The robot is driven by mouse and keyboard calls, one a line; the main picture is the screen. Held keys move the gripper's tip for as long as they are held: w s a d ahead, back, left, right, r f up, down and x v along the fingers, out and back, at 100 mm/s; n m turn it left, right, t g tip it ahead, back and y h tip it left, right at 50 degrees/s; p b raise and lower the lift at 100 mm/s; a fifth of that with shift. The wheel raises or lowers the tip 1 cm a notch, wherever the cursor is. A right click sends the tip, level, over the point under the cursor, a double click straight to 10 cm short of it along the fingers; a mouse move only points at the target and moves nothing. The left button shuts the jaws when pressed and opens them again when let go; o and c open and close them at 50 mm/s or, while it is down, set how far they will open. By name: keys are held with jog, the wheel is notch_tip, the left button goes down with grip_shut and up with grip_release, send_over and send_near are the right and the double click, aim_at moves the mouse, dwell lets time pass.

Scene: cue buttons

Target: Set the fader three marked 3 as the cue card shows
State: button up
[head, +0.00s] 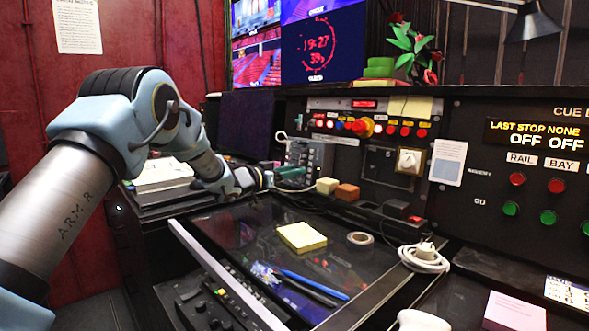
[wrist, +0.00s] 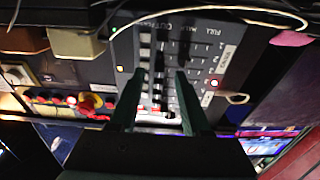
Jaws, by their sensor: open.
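The fader panel (wrist: 205,58) is a pale grey plate with rows of small dark controls and printed labels, seen turned over in the wrist view. It also shows in the head view (head: 309,152), partly behind my arm. My gripper (wrist: 160,73) is open, its two dark green fingers over the panel with a column of dark controls between them. I cannot read which one is marked 3, nor tell whether the fingers touch anything. In the head view my gripper (head: 294,174) is at the panel's lower part. A white card with a blue patch (head: 449,161) stands on the console; its print is unreadable.
Red and yellow buttons (head: 362,127) sit right of the panel. Two small blocks (head: 337,190) lie just right of my gripper. A pale cable (wrist: 240,12) loops across the panel's edge. The glass desk top holds a yellow pad (head: 301,237), a tape roll and pens.

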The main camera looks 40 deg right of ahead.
jog(key=shift+s+d, duration=0.1)
jog(key=shift+d, duration=0.35)
jog(key=shift+c, duration=0.2)
grip_shut()
dwell(1.0)
